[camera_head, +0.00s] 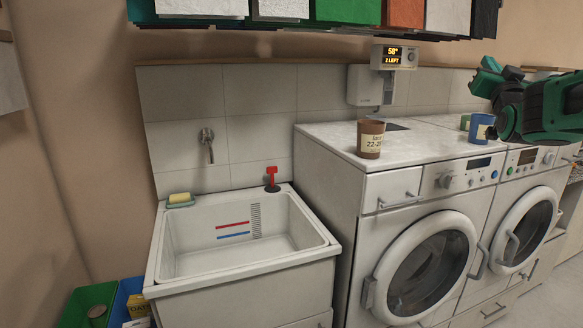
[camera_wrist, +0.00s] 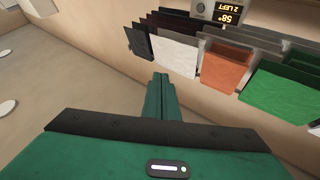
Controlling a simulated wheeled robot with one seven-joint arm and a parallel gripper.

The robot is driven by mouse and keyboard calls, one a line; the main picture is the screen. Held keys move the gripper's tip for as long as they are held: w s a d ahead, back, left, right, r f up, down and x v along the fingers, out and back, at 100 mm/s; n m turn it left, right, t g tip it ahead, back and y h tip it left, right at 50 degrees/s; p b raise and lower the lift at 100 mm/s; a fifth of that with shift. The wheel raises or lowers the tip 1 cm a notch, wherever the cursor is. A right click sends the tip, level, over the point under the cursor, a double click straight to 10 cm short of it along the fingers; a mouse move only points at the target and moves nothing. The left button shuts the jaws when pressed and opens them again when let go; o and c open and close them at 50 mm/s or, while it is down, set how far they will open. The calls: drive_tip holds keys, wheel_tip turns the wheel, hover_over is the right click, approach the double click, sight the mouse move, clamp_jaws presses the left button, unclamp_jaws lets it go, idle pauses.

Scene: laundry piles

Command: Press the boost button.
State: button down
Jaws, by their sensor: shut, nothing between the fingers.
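A small beige control unit (camera_head: 394,57) hangs on the wall above the washing machines. Its dark display reads "58°" and "2 LEFT" in orange. Small round controls sit to the right of the display, too small to read; I cannot tell which is the boost button. The unit also shows, upside down, at the top of the wrist view (camera_wrist: 209,17), with a round control beside the display. My green gripper (camera_head: 486,72) is at the right in the head view, raised above the machines and right of the unit, not touching it. Its fingers (camera_wrist: 161,78) are shut and empty.
A white dispenser box (camera_head: 364,86) is below the unit. A brown cup (camera_head: 370,138) and a blue cup (camera_head: 480,127) stand on the counter. Colored hanging files (camera_head: 348,10) hang above. A white sink (camera_head: 240,255) is at left.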

drive_tip(key=s+d+f+g+y, duration=0.1)
drive_tip(key=s+f+g, duration=0.55)
drive_tip(key=f, duration=0.75)
drive_tip(key=s+d+f+g+y, duration=0.1)
drive_tip(key=s+f+g, duration=0.5)
drive_tip(key=f, duration=0.7)
drive_tip(key=s+a+f+g+y, duration=0.1)
drive_tip(key=s+a+f+g, duration=0.2)
drive_tip(key=s, duration=0.7)
drive_tip(key=s+a+f+g+y, duration=0.2)
drive_tip(key=s+a+f+g, duration=0.1)
drive_tip(key=s+f, duration=0.4)
drive_tip(key=s+a+f+g+y, duration=0.2)
drive_tip(key=s+f, duration=0.4)
drive_tip(key=s, duration=0.8)
drive_tip(key=shift+a+g, duration=0.65)
drive_tip(key=shift+a, duration=0.4)
